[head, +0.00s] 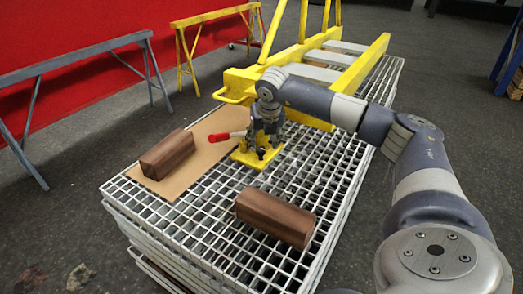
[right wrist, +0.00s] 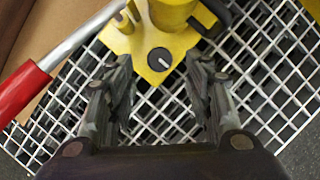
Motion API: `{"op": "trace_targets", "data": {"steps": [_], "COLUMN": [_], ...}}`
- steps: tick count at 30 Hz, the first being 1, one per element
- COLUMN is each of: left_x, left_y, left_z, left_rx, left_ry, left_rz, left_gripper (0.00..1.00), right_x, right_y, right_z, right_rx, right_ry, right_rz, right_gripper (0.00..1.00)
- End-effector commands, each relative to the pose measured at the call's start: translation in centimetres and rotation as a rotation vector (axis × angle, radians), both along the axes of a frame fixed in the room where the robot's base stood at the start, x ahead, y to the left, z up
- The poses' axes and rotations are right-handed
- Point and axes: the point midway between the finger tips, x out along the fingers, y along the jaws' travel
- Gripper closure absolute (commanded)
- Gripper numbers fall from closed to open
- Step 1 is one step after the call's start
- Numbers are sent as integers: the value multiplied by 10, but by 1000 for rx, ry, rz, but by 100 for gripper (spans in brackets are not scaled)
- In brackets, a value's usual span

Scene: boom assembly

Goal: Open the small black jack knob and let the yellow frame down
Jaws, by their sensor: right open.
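The small black jack knob (right wrist: 160,58) shows in the right wrist view, on the yellow base of the jack (right wrist: 150,40). My right gripper (right wrist: 160,85) is open, with a finger on each side of the knob and apart from it. In the head view the right gripper (head: 262,140) is over the jack (head: 250,158), covering much of it and the knob. The jack's red handle (head: 219,137) points left; it also shows in the right wrist view (right wrist: 22,92). The yellow frame (head: 300,50) extends behind the jack; I cannot tell its contact. My left gripper is not in view.
The jack stands on a stack of white gratings (head: 190,222). One brown wooden block (head: 167,154) lies on a cardboard sheet (head: 206,154), another (head: 276,217) on the grating in front. Grey (head: 75,58) and yellow (head: 212,16) trestles stand at left.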

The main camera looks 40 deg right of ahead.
Motion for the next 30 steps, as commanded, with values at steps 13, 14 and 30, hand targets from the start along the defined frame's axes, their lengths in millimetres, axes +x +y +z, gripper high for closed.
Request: {"op": "trace_targets", "data": {"steps": [13, 14, 30], "left_x": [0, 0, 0], "left_y": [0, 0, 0], "left_z": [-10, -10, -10], "left_rx": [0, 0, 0], "left_ry": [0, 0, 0], "left_rz": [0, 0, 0], "left_gripper": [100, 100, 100], "right_x": [17, 17, 17], "right_y": [-9, -9, -10], "right_z": [-47, -48, -48], "right_rx": [0, 0, 0], "right_ry": [0, 0, 0], "right_rz": [0, 1, 1], "right_gripper": [53, 53, 97]}}
